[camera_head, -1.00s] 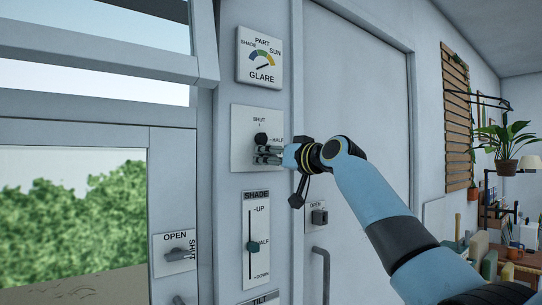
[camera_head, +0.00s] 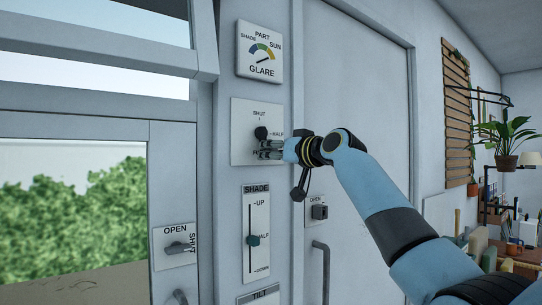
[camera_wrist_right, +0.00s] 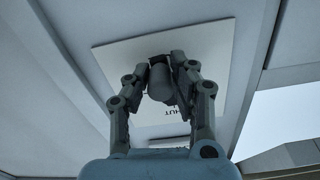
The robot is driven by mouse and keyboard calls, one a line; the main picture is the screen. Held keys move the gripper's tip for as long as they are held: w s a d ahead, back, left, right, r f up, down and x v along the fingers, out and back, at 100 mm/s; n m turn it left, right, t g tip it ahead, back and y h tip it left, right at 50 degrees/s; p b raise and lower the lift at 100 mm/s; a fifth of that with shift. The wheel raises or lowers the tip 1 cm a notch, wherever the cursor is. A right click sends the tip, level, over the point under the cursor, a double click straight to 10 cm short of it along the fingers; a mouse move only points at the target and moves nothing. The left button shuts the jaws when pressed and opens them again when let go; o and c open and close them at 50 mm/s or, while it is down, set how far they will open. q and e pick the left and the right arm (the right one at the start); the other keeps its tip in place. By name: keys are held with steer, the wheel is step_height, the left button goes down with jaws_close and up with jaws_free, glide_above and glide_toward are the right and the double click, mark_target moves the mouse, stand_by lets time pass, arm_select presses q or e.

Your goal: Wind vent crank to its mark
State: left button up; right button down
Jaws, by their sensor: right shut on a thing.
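The vent crank plate (camera_head: 243,150) is a pale square panel marked SHUT at the top and HALF at the right. A dark round knob (camera_head: 261,133) shows near its middle. My right gripper (camera_head: 266,149) is at the plate, just below and right of that knob, its fingers shut on the crank handle. In the right wrist view the gripper (camera_wrist_right: 170,70) closes around the grey crank handle (camera_wrist_right: 160,85) in front of the plate (camera_wrist_right: 118,58). The fingers partly hide the handle and the lower markings. My left gripper is not in view.
A GLARE dial (camera_head: 259,52) is above the plate and a SHADE slider (camera_head: 253,240) below it. A small OPEN switch (camera_head: 320,211) and a door handle (camera_head: 322,272) are to the right. An OPEN/SHUT window latch (camera_head: 178,247) is at left.

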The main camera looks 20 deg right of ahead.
steer(key=d+r+n+b, duration=0.1)
steer(key=n+b, duration=0.2)
steer(key=n, duration=0.1)
steer(key=w+d+r+n+b, duration=0.1)
steer(key=n+b, duration=0.2)
steer(key=n, duration=0.2)
steer(key=d+r+n+b, duration=0.1)
steer(key=d+n+b, duration=0.1)
steer(key=n, duration=0.3)
steer(key=shift+w+r+b, duration=0.25)
steer(key=shift+r+b, duration=0.1)
steer(key=shift+b, duration=0.45)
steer(key=shift+d+r+n, duration=0.1)
steer(key=shift+r+n, duration=0.2)
steer(key=shift+n, duration=0.4)
steer(key=shift+r+n, duration=0.3)
steer(key=shift+n, duration=0.4)
steer(key=c, duration=1.1)
jaws_free()
steer(key=shift+c, duration=0.2)
